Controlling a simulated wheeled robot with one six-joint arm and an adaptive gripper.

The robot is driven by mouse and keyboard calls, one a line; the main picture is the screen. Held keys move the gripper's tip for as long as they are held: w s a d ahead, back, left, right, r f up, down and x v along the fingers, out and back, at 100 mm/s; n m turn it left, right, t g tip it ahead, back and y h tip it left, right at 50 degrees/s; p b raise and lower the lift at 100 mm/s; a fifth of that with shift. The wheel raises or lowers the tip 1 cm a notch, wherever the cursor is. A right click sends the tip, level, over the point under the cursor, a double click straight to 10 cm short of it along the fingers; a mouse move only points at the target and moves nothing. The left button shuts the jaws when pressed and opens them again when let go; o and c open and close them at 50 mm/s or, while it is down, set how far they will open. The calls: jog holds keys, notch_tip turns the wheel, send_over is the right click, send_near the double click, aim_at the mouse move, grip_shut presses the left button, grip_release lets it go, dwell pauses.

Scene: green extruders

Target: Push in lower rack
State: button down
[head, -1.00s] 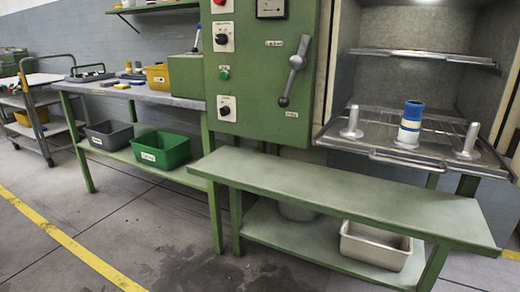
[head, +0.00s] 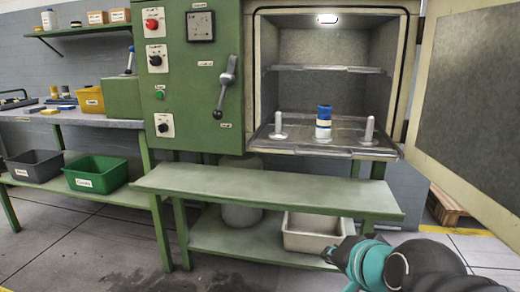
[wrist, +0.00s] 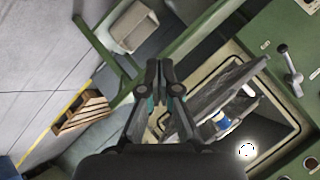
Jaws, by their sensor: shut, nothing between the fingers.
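The lower rack (head: 300,132) is a metal wire shelf at the bottom of the open green oven in the head view. Its front edge sticks out past the opening. On it stand a blue and white cylinder (head: 323,122) and two pale metal posts (head: 278,124), (head: 369,130), all upright. The rack (wrist: 195,107) also shows slanted in the wrist view, with the cylinder on it. My gripper (wrist: 160,64) is shut and empty, with its fingertips together in the wrist view. It looks apart from the rack. In the head view only my arm shows, at bottom right.
The upper rack (head: 320,69) sits inside the oven. The oven door (head: 470,100) stands open at right. A green bench (head: 260,190) stands before the oven, with a metal bin (head: 312,232) on its low shelf. A wooden pallet (head: 445,208) lies behind the door.

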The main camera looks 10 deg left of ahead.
jog(key=w+a+r+m+t+y, duration=0.2)
jog(key=w+a+r+m+t, duration=0.2)
jog(key=w+a+r+m, duration=0.5)
jog(key=m+t+h+b, duration=0.1)
jog(key=m+t+h, duration=0.45)
jog(key=m, duration=1.55)
send_near(271, 143)
jog(key=shift+g+h, duration=0.55)
jog(key=shift+g, duration=0.1)
jog(key=w, duration=0.2)
jog(key=w+p, duration=0.1)
jog(key=w, duration=0.1)
jog(key=w+r+p, duration=0.1)
jog(key=w, duration=0.2)
jog(key=shift+a, duration=0.25)
jog(key=shift+w, duration=0.1)
